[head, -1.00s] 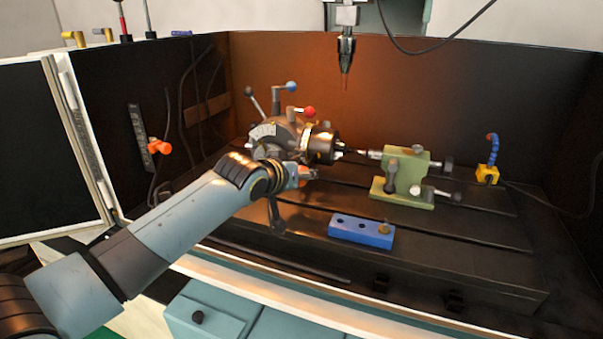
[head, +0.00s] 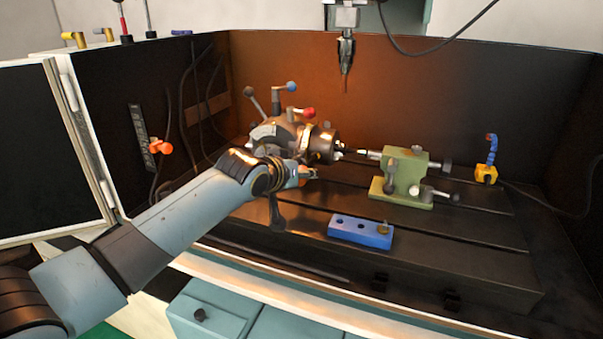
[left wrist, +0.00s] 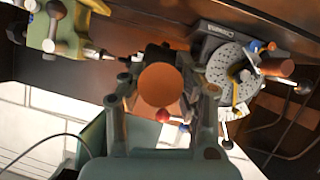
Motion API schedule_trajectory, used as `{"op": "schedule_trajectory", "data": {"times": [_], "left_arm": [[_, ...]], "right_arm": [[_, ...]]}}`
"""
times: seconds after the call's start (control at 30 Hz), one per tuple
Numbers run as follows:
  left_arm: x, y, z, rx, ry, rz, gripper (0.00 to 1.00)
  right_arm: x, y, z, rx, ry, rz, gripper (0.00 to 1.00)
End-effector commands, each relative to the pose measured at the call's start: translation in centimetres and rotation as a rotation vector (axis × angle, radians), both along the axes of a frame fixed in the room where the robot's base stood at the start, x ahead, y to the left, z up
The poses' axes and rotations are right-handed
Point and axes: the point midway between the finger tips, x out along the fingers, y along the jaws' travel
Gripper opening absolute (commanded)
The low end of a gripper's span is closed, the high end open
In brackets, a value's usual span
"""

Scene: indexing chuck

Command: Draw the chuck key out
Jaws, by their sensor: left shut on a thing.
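The dark chuck (head: 322,145) sits on the front of the indexing head (head: 275,135), facing right. My left gripper (head: 304,173) is in front of the chuck, on the near side. It is shut on the chuck key, whose orange round end (left wrist: 160,84) shows between the two fingers in the left wrist view. In the head view only a small orange part of the key (head: 310,172) shows at the fingertips. The key's tip is hidden, so I cannot tell whether it sits in the chuck. My right gripper is not in view.
A green tailstock (head: 405,178) stands right of the chuck. A blue block with holes (head: 360,232) lies on the slotted table in front, with a brass piece in it. A drill spindle (head: 346,55) hangs above. Levers with red and blue knobs rise behind the chuck.

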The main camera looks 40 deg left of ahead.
Motion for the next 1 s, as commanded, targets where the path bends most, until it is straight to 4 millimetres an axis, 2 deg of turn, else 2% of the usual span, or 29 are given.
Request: {"op": "schedule_trajectory", "data": {"times": [0.33, 1.0], "left_arm": [[-0.3, -0.1, -0.3, -0.001, 0.008, 0.001, 0.00], [-2.4, -0.5, -0.1, -0.001, 0.005, 0.001, 0.00]], "right_arm": [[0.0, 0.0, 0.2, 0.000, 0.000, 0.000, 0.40], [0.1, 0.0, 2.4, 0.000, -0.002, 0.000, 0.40]]}}
